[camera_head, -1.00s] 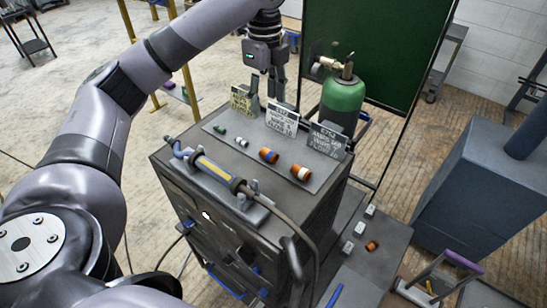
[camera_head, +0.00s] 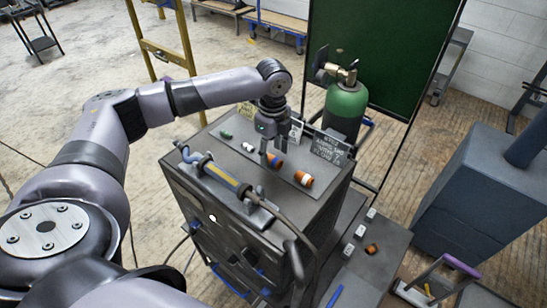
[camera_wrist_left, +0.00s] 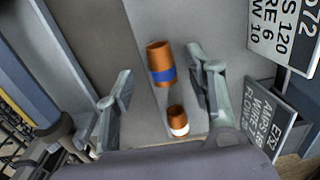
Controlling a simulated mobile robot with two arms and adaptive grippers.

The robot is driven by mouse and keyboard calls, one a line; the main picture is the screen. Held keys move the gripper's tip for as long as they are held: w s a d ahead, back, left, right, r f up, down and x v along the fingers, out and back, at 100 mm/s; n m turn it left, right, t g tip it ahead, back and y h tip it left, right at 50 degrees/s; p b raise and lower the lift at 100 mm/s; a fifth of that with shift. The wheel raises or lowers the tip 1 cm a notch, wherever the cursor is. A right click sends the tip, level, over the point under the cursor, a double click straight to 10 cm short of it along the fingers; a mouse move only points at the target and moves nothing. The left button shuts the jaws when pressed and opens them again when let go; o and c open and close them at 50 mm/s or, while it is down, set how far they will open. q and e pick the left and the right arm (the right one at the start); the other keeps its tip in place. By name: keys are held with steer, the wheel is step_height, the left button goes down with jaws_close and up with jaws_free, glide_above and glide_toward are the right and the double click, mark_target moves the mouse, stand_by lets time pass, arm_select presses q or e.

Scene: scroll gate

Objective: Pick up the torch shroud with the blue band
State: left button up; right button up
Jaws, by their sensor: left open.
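The torch shroud with the blue band (camera_head: 276,162) is a short copper cylinder lying on the grey cart top. In the left wrist view the blue-banded shroud (camera_wrist_left: 160,64) lies between the fingers, with visible space on both sides. My left gripper (camera_head: 269,157) points down over the cart, and a finger partly covers the shroud in the head view. In the left wrist view the left gripper (camera_wrist_left: 160,68) is open and empty. Its height above the shroud is hard to judge. My right gripper is not in view.
A white-banded copper shroud (camera_head: 303,179) lies close by and also shows in the left wrist view (camera_wrist_left: 178,121). Small green and white pieces (camera_head: 226,135) lie further left. Label cards (camera_head: 327,145) stand along the back edge, before a green cylinder (camera_head: 346,103). A torch (camera_head: 222,175) lies along the front.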

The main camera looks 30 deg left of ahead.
arm_select(q)
steer(key=shift+w+f, duration=0.1)
steer(key=shift+f, duration=1.2)
steer(key=shift+c, duration=0.6)
jaws_close()
